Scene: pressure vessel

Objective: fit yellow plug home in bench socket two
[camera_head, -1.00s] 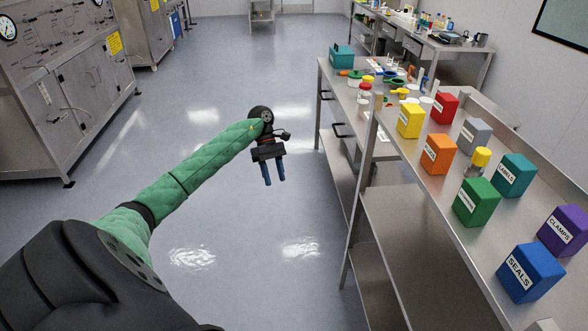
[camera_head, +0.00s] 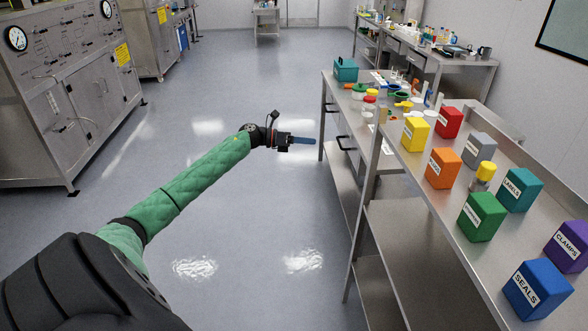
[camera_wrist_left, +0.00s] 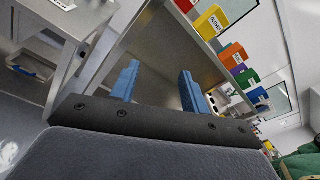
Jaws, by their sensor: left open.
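My left gripper (camera_head: 308,141) is open and empty. It is held over the floor to the left of the steel bench (camera_head: 341,103), pointing right. In the left wrist view its two blue fingers (camera_wrist_left: 158,72) stand apart with nothing between them. A small yellow item (camera_head: 404,105) lies among the parts on the bench. A yellow-topped piece with a metallic body (camera_head: 486,171) stands on the nearer shelf between the boxes. I cannot tell which of these is the yellow plug. Bench socket two cannot be made out. My right gripper is not in view.
Several coloured boxes stand on the nearer steel shelf (camera_head: 450,232), among them a green box (camera_head: 481,217) and a blue box (camera_head: 537,290). A teal box (camera_head: 345,69) sits at the bench's far left. A panel cabinet (camera_head: 70,85) stands at left. The middle floor is clear.

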